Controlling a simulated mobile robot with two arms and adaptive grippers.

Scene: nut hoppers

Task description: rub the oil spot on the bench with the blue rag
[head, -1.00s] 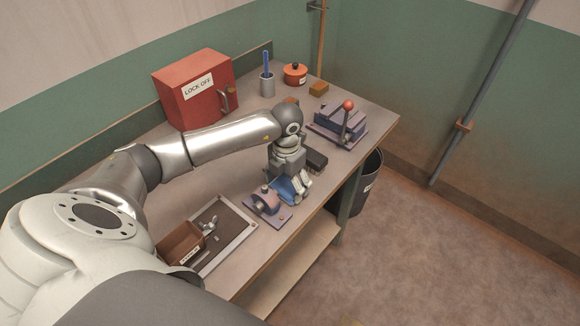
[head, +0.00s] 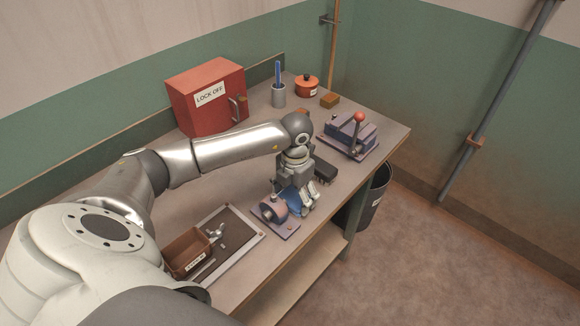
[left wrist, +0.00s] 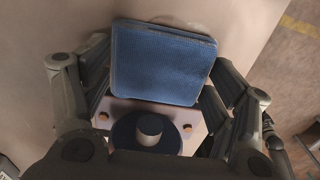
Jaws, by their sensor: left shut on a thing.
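The blue rag (head: 291,199) is a folded, flat pad on the bench (head: 232,184) near its front edge. In the left wrist view the rag (left wrist: 162,64) lies between the two fingers. My left gripper (head: 301,203) points down at the bench and is shut on the rag. It also shows in the left wrist view (left wrist: 160,80). I cannot make out the oil spot for sure; a faint darker patch shows beside the rag in the wrist view. The rag and gripper may cover the rest. My right gripper is not in view.
A pinkish fixture with a round drum (head: 275,212) stands close to the gripper. A dark block (head: 324,171) lies behind it. A red-knobbed lever device (head: 350,137), red lock-off box (head: 208,97) and tray (head: 240,246) with a brown bin (head: 187,254) stand around.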

